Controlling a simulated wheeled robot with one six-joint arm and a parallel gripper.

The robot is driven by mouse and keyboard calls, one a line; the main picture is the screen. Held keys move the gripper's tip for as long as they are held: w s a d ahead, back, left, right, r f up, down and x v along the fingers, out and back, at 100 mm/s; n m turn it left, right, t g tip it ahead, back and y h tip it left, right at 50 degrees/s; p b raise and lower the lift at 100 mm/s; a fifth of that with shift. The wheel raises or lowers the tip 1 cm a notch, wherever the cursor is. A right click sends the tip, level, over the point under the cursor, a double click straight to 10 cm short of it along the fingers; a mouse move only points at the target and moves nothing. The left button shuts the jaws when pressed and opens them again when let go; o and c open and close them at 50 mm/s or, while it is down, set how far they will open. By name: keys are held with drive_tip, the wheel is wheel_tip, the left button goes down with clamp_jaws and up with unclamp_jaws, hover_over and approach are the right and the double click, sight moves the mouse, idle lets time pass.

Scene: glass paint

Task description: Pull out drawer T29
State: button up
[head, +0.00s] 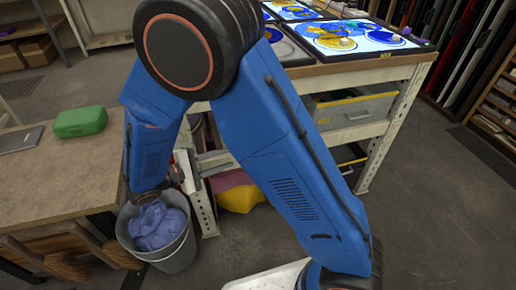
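A grey drawer-like bin (352,110) with a yellow strip along its top sits under the light-table bench, right of my blue arm. Another drawer or bin (350,155) shows in part below it, dark with a yellow edge. No label T29 is readable, so I cannot tell which drawer it is.
Lit panels with coloured glass (355,38) lie on the bench top. A bucket (172,245) with blue-violet cloth stands below my wrist. A wooden table (60,185) with a green case (80,122) is at left. Yellow and pink bundles (238,192) lie under the bench. Floor at right is clear.

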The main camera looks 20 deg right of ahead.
drive_tip(key=x, duration=1.5)
drive_tip(key=shift+s, duration=0.1)
drive_tip(key=shift+c, duration=0.7)
clamp_jaws()
